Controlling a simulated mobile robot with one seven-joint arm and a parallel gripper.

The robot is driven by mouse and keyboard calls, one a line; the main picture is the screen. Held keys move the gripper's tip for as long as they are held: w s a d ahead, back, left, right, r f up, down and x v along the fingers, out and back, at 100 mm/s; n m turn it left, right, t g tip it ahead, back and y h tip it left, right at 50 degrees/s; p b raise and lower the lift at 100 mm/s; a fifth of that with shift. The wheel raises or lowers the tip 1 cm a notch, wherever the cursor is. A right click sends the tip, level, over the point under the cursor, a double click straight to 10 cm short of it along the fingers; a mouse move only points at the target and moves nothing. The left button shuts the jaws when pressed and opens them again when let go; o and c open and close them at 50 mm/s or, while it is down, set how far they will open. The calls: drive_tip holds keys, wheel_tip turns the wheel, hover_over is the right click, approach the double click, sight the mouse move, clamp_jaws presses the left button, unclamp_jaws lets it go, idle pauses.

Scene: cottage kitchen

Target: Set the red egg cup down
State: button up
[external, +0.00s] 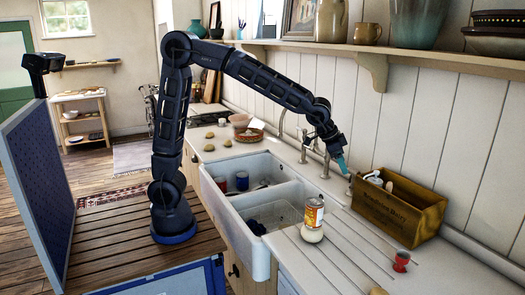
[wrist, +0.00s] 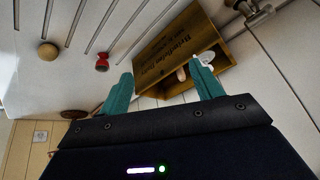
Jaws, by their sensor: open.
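The small red egg cup (external: 401,262) stands on the white counter in front of the wooden crate, near the right side of the external view. In the wrist view the egg cup (wrist: 102,63) is left of the crate, beyond my left finger and apart from it. My gripper (external: 343,166) is in the air by the back left end of the crate. In the wrist view its teal fingers (wrist: 163,82) are spread wide with nothing held between them.
The wooden crate (external: 387,214) holds a white item and others that I cannot make out. An orange-labelled can (external: 314,211) and a pale round object (external: 311,235) are beside the double sink (external: 265,249). Taps (external: 325,164) stand behind the sink. A shelf (external: 430,61) runs above.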

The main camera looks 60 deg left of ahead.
drive_tip(key=s+a+r+n+y, duration=0.15)
drive_tip(key=s+a, duration=0.25)
drive_tip(key=a, duration=0.4)
drive_tip(key=s+a+r+n, duration=0.1)
drive_tip(key=s+a+r, duration=0.25)
drive_tip(key=a, duration=0.45)
drive_tip(key=s+a+r+n, duration=0.1)
drive_tip(key=s+a, duration=0.4)
drive_tip(key=a, duration=0.3)
drive_tip(key=s+a+f+n, duration=0.1)
drive_tip(key=s+a, duration=0.5)
drive_tip(key=s, duration=0.3)
drive_tip(key=s+a+f+n, duration=0.2)
drive_tip(key=s+a, duration=0.4)
drive_tip(key=s, duration=0.4)
drive_tip(key=shift+s+a+f+g+y, duration=0.15)
drive_tip(key=shift+a+f+g+y, duration=0.15)
drive_tip(key=shift+y, duration=0.05)
